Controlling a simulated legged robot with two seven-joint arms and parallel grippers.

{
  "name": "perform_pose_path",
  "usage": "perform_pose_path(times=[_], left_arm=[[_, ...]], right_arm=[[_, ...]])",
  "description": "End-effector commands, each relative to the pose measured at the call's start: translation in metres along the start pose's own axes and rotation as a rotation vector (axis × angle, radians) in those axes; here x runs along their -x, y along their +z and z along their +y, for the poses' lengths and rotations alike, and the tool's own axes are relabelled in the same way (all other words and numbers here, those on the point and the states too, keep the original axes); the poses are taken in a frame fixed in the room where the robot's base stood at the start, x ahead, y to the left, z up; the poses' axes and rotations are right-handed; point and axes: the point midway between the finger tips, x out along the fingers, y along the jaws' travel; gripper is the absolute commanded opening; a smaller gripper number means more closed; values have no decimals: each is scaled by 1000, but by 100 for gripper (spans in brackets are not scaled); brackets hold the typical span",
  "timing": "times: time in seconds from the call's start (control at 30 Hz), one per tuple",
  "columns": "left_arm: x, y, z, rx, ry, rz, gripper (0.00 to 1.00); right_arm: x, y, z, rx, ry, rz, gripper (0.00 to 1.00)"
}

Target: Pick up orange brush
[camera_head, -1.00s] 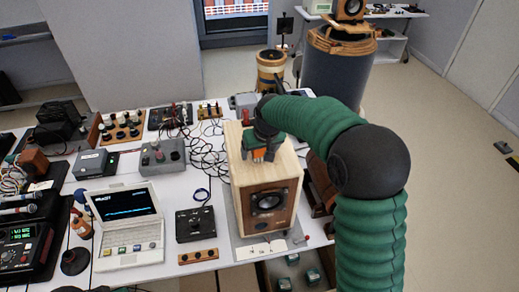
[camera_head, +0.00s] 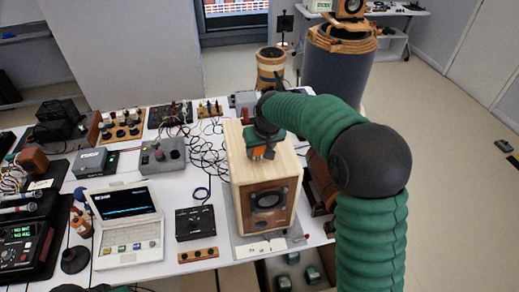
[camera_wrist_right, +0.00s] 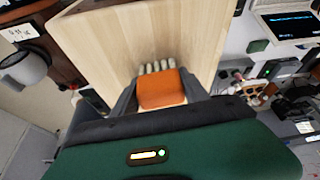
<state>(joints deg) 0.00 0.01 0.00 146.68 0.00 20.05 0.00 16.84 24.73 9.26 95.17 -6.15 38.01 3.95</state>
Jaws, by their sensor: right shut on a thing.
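The orange brush (camera_wrist_right: 165,88) with pale bristles sits between the fingers of my right gripper (camera_wrist_right: 160,90) in the right wrist view. The gripper is shut on it. In the head view, my right gripper (camera_head: 262,152) is over the top of the wooden speaker box (camera_head: 284,158), and a bit of the brush's orange (camera_head: 257,154) shows there. The bristles point toward the pale wood top. I cannot tell whether they touch it.
A laptop (camera_head: 128,222) and a black box (camera_head: 195,222) stand left of the speaker on the white table (camera_head: 160,278). Cables (camera_head: 207,152) lie behind them. Several other devices crowd the table's left side. My right arm spans the speaker's right side.

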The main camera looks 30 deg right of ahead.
Motion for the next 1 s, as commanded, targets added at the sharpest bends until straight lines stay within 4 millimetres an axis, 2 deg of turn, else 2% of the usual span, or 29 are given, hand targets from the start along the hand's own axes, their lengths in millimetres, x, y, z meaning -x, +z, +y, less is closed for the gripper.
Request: perform_pose_path(times=[0.17,0.3,0.47,0.8,1.0], left_arm=[[-6,1,0,0,0,0,36],[-10,2,0,0,0,0,36],[-24,6,0,0,0,0,36],[-51,12,0,0,0,0,36],[-54,13,0,0,0,0,36]], right_arm=[[13,-6,0,1,1,5,5],[31,-14,0,1,0,6,5],[44,18,-10,3,0,4,5],[87,100,-36,2,1,5,5],[100,121,-43,0,1,1,5]])
